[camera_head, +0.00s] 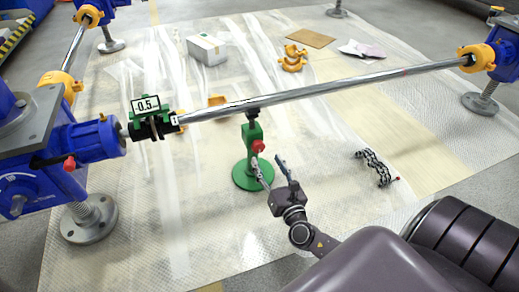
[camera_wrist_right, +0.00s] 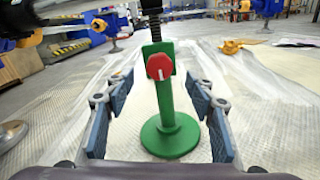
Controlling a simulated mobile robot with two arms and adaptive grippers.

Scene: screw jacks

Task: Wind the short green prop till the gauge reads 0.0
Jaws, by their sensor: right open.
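The short green prop (camera_head: 253,176) stands upright on its round base under the long steel bar (camera_head: 330,88); its dark screw top meets the bar. It has a red knob with a white mark (camera_wrist_right: 159,66) on its post. The gauge (camera_head: 147,106), in a green frame at the bar's left end, appears to read -0.5. My right gripper (camera_head: 268,167) is open and low in front of the prop. In the right wrist view its blue-padded fingers (camera_wrist_right: 160,98) stand apart on either side of the green post, below the knob. My left gripper is not in view.
A black-and-white jointed piece (camera_head: 376,168) lies on the sheeted floor to the right. A white box (camera_head: 207,49) and a yellow part (camera_head: 293,58) lie behind the bar.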

